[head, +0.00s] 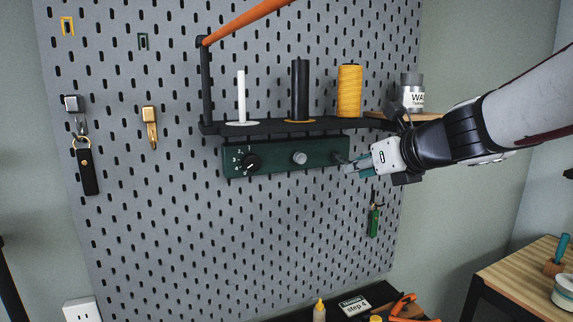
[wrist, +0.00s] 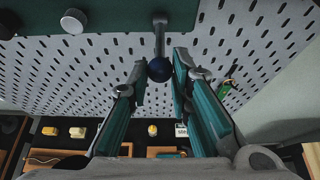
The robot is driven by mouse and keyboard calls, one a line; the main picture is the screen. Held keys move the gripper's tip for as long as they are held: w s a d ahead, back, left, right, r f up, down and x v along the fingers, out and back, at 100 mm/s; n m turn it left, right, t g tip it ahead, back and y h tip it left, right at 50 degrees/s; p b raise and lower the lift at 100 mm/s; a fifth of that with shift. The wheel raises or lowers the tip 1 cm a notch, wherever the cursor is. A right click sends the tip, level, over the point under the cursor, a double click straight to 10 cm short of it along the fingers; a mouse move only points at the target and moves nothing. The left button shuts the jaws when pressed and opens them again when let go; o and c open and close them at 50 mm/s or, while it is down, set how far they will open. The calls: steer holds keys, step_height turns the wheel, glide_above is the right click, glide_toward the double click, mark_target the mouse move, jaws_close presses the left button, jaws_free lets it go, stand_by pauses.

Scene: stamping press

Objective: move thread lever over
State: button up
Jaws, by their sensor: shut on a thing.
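A dark green control panel (head: 275,157) is mounted on the pegboard under a black shelf. The thread lever (wrist: 160,38) is a grey rod with a dark blue ball knob (wrist: 160,69), and it sticks out of the panel near its right end. My gripper (head: 349,164) is at that right end and hides most of the lever in the head view. In the wrist view its teal-padded fingers stand on either side of the knob, shut on it. A yellow thread spool (head: 348,92) stands on the shelf above.
The panel also has a black dial (head: 251,162) and a grey knob (head: 299,158). A white post, a black spool and a labelled can (head: 412,92) stand above. A green tool (head: 374,221) hangs below my gripper. The pegboard (head: 200,240) below the panel is mostly clear.

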steer(key=shift+w+f+b, duration=0.15)
steer(key=shift+f+b, duration=0.45)
steer(key=shift+f, duration=0.35)
steer(key=shift+w+a+f+b, duration=0.1)
steer(key=shift+w+f+b, duration=0.1)
steer(key=shift+f+b, duration=0.25)
steer(key=shift+w+a+f+b, duration=0.1)
steer(key=shift+w+f+b, duration=0.15)
steer(key=shift+f, duration=0.25)
steer(key=o, duration=0.9)
steer(key=shift+s, duration=0.1)
steer(key=shift+r, duration=0.1)
